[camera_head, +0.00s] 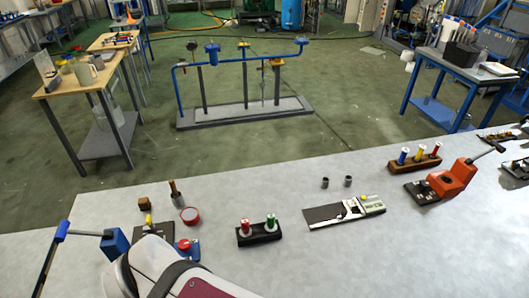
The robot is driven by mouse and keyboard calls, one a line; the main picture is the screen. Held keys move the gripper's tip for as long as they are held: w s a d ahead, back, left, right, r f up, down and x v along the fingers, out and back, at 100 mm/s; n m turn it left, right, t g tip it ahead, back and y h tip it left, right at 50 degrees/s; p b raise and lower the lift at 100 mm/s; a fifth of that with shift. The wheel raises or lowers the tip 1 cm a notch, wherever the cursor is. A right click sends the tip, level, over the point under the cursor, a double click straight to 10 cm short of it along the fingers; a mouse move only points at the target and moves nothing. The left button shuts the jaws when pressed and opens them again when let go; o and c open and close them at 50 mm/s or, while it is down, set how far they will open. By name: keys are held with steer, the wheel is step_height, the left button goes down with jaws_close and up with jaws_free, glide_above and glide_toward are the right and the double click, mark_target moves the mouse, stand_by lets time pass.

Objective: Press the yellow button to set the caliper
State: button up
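A silver and white caliper (352,210) lies on a dark flat base on the grey table, right of the middle. A small yellow spot (364,197), which looks like the yellow button, shows at its upper right end beside a pale display. Nothing touches the caliper. A white and maroon link of my arm fills the bottom left of the view. My gripper does not show, so its state and its distance from the button are hidden.
A black block with red and green pieces (258,230) stands left of the caliper. An orange device (453,180) and a brown rack (415,162) stand to the right. The table in front of the caliper is clear.

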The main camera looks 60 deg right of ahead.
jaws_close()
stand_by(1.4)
